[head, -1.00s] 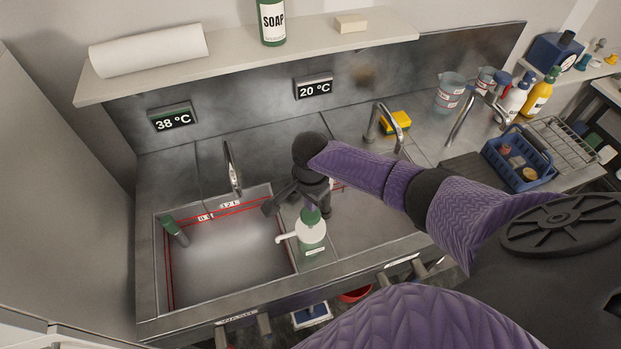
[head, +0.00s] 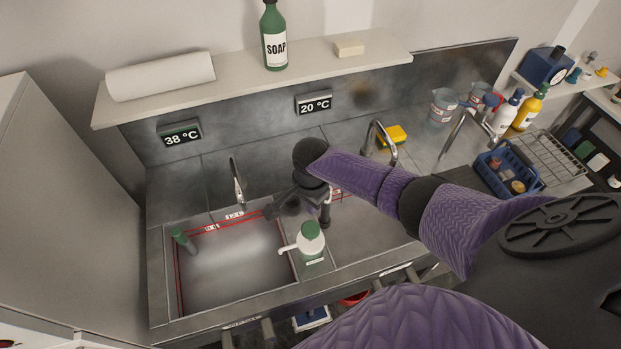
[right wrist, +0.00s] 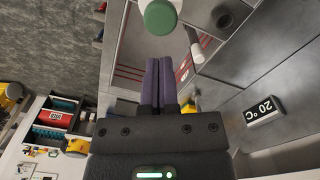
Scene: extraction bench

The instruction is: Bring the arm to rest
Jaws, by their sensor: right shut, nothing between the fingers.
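My right arm (head: 365,185) reaches in from the right over the sink bench. My right gripper (head: 275,207) is above the right edge of the left sink basin, behind a pump dispenser. In the right wrist view its two purple fingers (right wrist: 159,78) are together with nothing between them. The dispenser (head: 310,243), with a green top and white spout, stands upright on the bench below the gripper. Its round green top (right wrist: 160,16) is just beyond the fingertips in the wrist view, apart from them. My left gripper is not in view.
The sink basin (head: 232,265) holds a green-topped item (head: 183,240) at its left. A tap (head: 237,183) stands behind it. A shelf (head: 255,75) carries a soap bottle (head: 274,38) and a paper roll (head: 160,76). A blue basket (head: 507,172) is at the right.

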